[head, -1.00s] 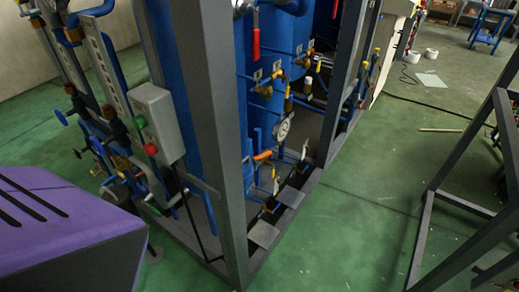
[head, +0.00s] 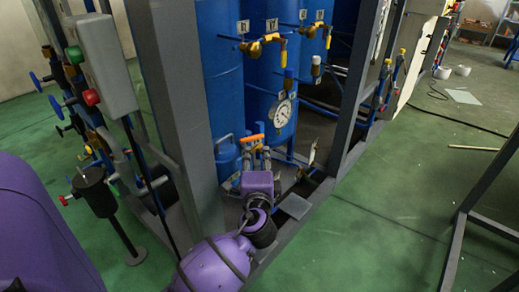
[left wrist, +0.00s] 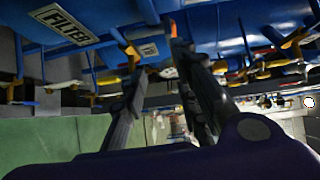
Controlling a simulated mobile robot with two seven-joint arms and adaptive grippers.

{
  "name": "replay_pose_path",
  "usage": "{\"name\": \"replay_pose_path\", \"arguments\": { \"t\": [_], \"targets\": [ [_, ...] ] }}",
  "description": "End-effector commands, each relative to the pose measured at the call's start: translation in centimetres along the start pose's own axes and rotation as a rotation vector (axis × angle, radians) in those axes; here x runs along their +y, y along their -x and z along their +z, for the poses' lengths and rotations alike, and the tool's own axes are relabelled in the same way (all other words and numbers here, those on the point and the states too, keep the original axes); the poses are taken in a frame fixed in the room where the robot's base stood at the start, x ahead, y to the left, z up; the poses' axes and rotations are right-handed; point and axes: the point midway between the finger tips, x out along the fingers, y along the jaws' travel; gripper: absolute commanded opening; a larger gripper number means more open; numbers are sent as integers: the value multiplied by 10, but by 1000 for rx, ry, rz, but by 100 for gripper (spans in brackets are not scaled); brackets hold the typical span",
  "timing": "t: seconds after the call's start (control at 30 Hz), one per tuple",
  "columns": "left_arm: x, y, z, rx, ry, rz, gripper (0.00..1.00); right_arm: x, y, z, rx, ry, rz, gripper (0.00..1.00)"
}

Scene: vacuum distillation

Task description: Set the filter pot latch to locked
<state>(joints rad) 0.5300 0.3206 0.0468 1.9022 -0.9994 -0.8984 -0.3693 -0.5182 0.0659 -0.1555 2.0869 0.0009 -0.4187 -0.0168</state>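A small blue pot (head: 227,157) stands low in the frame, left of my gripper in the head view. An orange handle (head: 252,138) sits just above my left gripper (head: 256,160); I cannot tell whether it is the latch. In the left wrist view, a blue vessel carries a FILTER label (left wrist: 65,25). There my left gripper (left wrist: 158,62) has its two dark fingers spread apart with nothing held between them. The orange handle (left wrist: 172,27) shows close by the right fingertip; contact is unclear. My right gripper is not in view.
A grey upright post (head: 180,110) stands left of my gripper. A pressure gauge (head: 282,111) and yellow-handled valves (head: 262,45) are above it. A grey button box (head: 103,65) is at the left. Green floor (head: 400,190) is open at the right.

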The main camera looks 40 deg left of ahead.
Motion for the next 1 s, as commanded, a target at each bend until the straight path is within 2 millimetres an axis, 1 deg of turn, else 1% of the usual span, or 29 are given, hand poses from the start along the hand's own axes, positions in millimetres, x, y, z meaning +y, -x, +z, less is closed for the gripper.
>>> {"name": "replay_pose_path", "arguments": {
  "t": [0.03, 0.1, 0.2, 0.5, 0.6, 0.73, 0.97, 1.0],
  "targets": [
    [-7, -5, -2, -12, -8, -24, 28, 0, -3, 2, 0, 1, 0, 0],
    [-16, -11, -2, -25, -16, -45, 28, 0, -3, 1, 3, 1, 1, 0],
    [-22, -22, -2, -29, -20, -56, 28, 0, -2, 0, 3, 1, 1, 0],
    [-24, -68, -1, -28, -18, -54, 28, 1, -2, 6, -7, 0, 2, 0],
    [-24, -79, -1, -26, -17, -53, 28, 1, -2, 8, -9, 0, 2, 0],
    [-24, -86, -1, -26, -16, -52, 28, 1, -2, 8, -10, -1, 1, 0],
    [-24, -87, -1, -25, -15, -51, 28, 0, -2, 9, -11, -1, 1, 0],
    [-24, -87, -1, -25, -16, -51, 27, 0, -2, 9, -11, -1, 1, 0]
  ]
}}
